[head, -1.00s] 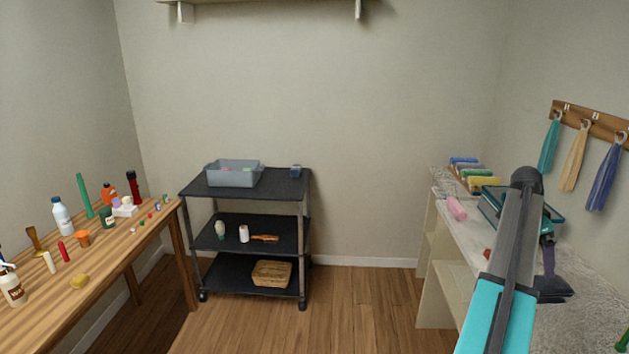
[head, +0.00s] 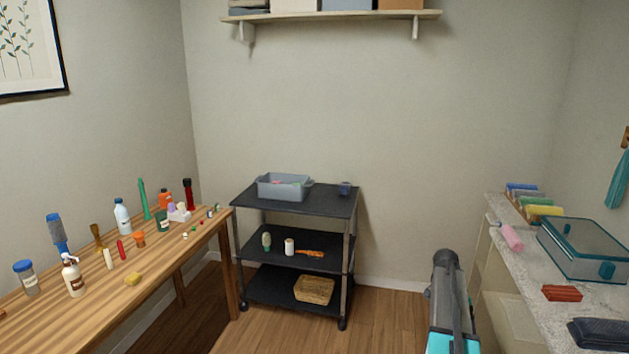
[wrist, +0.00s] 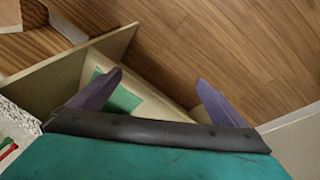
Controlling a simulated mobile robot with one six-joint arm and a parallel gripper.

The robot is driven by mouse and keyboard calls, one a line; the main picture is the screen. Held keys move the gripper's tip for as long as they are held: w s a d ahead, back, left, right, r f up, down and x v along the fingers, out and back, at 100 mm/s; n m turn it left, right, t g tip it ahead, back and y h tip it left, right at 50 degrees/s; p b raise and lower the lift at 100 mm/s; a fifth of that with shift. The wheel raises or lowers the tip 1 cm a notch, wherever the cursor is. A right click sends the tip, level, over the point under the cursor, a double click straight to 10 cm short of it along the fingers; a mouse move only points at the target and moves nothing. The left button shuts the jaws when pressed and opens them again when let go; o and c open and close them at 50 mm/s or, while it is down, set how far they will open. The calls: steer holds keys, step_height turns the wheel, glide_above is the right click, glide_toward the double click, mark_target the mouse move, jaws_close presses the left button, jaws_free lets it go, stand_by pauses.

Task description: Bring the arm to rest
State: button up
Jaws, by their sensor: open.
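My gripper (wrist: 160,95) shows in the wrist view with its two purple fingers spread apart and nothing between them. It points down past the side of the pale shelf unit, with wood floor beyond. In the head view my arm rises at the lower right, just left of the shelf unit (head: 492,270). The gripper itself cannot be made out there.
The shelf unit's top holds a teal glass box (head: 590,250), a pink rolled towel (head: 511,237), a red item (head: 562,293) and a dark folded cloth (head: 600,334). A black cart (head: 330,198) stands at the back. A wooden table (head: 160,290) with bottles is left. Floor between is clear.

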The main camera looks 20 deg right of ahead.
steer(key=s+a+f+n+g, duration=0.1)
steer(key=a+f+n, duration=0.1)
steer(key=a+f, duration=0.7)
steer(key=s+a+f+n+y, duration=0.1)
steer(key=a+f+n, duration=0.35)
steer(key=a, duration=0.75)
steer(key=s+a+f+g, duration=0.1)
steer(key=s+a+f, duration=0.1)
steer(key=a+f, duration=0.8)
steer(key=s+a+f+n, duration=0.2)
steer(key=s+a+n, duration=0.2)
steer(key=s+a, duration=0.2)
steer(key=s+a+f+n, duration=0.3)
steer(key=s+a+n, duration=0.1)
steer(key=s+a, duration=0.3)
steer(key=s+a+f+n+y, duration=0.1)
steer(key=s+a+f+n, duration=0.2)
steer(key=s+a, duration=0.4)
steer(key=shift+s+a+n+g, duration=0.3)
steer(key=shift+s+n, duration=0.55)
steer(key=shift+s, duration=0.4)
steer(key=shift+f, duration=0.1)
